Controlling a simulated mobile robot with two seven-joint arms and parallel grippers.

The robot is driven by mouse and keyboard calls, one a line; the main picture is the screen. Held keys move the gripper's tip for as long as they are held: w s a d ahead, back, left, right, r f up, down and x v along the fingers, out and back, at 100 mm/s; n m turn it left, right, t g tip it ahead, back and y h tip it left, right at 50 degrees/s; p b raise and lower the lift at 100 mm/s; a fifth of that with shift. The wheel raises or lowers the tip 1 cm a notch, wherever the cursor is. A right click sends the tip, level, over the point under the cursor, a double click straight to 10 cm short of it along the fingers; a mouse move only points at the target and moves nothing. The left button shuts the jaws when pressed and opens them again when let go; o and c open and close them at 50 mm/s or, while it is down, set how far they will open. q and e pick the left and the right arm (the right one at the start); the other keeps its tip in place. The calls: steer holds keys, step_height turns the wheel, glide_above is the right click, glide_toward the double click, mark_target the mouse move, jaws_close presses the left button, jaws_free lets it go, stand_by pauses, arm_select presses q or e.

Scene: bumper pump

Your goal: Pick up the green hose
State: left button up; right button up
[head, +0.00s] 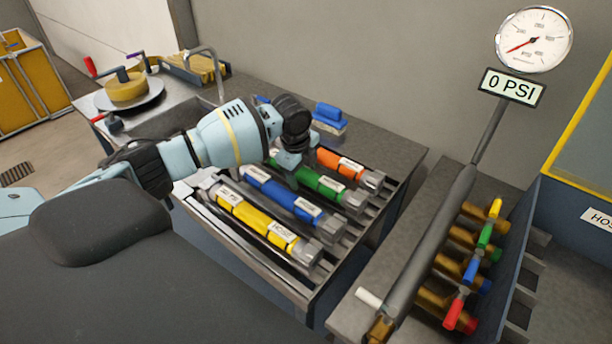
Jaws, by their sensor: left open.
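The green hose (308,180) lies in a rack on the counter, between the blue hose (269,189) and the orange hose (328,158). It has a pale label and a grey metal end fitting at its right. My left gripper (286,163) is over the left end of the green hose, pointing down, and is open. The wrist and gripper hide that end of the hose. I cannot tell whether the fingers touch the hose. My right gripper is not in view.
The yellow hose (254,222) lies nearest in the rack. A blue-topped sponge or brush (329,116) sits behind the rack, near a tap. To the right is a pipe manifold (432,240) with coloured valve handles and a gauge (534,40) above a 0 PSI sign.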

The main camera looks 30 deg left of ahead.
mark_target(303, 169)
arm_select(q)
steer(key=shift+r, duration=0.1)
jaws_close()
stand_by(0.3)
step_height(303, 169, up, 10)
stand_by(0.7)
